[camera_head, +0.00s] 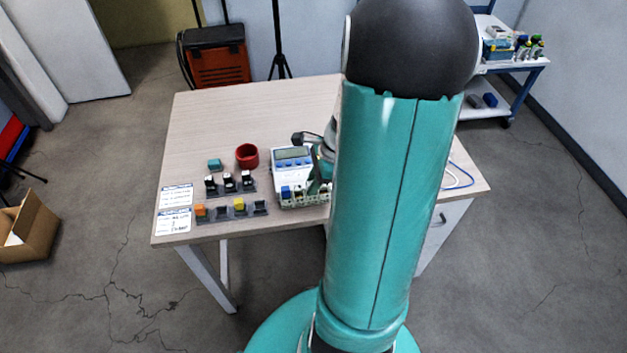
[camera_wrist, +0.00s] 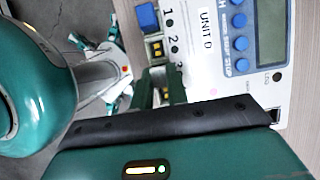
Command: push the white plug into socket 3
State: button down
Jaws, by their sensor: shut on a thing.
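The white unit (camera_head: 290,156) with a screen stands near the table's front edge, its socket row in front. In the wrist view the unit (camera_wrist: 205,60) shows numbers 1, 2 and 3. A blue plug (camera_wrist: 147,17) sits beside number 1. Socket 2 (camera_wrist: 155,50) is open with yellowish contacts. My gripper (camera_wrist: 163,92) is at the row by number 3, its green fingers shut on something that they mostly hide. I see no white plug elsewhere, but cannot make out its shape or whether it is in socket 3. In the head view my arm partly covers my gripper (camera_head: 321,178).
Left of the unit are a rack of black-and-white pieces (camera_head: 229,184), a rack with orange and yellow pieces (camera_head: 239,205), a red cup (camera_head: 247,155) and a teal block (camera_head: 214,165). Two cards (camera_head: 174,221) lie at the left edge. The table's back left is clear.

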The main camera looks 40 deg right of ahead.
jog(key=shift+f, duration=0.2)
dwell(0.6)
jog(key=c, duration=1.1)
grip_release()
jog(key=shift+c, duration=0.2)
jog(key=shift+r, duration=0.1)
jog(key=shift+r, duration=3.4)
